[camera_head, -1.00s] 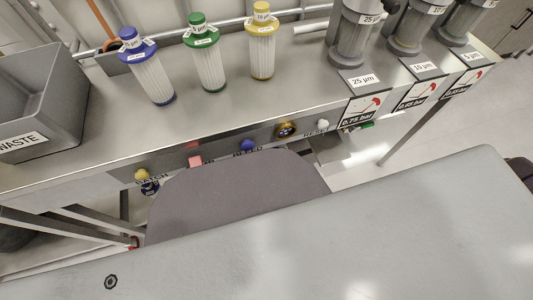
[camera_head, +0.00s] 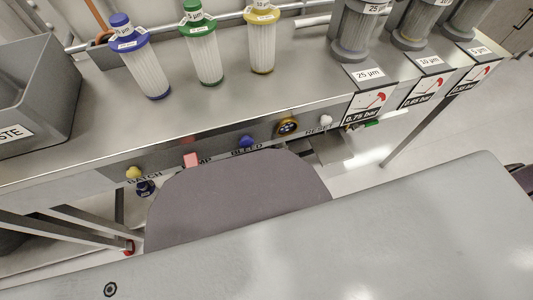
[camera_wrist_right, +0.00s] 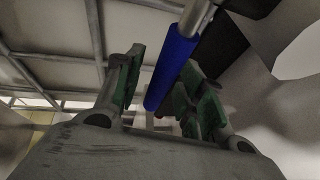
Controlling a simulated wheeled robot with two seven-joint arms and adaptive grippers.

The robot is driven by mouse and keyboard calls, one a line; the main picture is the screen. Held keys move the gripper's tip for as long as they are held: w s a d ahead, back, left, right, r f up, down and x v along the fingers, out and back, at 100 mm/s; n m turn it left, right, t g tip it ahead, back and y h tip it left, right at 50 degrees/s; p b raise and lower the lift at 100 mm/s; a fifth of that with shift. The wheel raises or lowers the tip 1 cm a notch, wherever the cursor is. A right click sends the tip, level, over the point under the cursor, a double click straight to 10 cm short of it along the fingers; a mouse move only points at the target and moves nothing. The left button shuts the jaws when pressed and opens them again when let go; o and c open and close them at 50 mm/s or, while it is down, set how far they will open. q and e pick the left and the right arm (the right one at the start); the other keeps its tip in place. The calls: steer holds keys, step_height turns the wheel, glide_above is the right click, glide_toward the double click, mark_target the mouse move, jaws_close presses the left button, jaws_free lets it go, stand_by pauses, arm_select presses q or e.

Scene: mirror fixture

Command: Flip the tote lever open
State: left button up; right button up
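A lever with a blue grip (camera_wrist_right: 172,70) on a metal rod shows in the right wrist view, running from the upper right down towards the middle. My right gripper (camera_wrist_right: 166,88) has green-padded fingers that stand apart, one on each side of the blue grip. The grip lies close to the right-hand finger; I cannot tell whether they touch. The tote itself cannot be made out for sure. Neither gripper shows in the head view, and my left gripper is in no view.
A steel bench holds a grey waste bin (camera_head: 38,95), blue (camera_head: 142,62), green (camera_head: 203,52) and yellow (camera_head: 262,42) capped filters, and grey housings (camera_head: 356,28) at right. Knobs and a pink button (camera_head: 190,160) line its front edge. A dark pole stands near my right gripper.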

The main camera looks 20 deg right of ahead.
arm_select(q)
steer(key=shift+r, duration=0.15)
arm_select(e)
jaws_close()
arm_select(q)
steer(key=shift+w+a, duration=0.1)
arm_select(e)
steer(key=shift+s, duration=0.1)
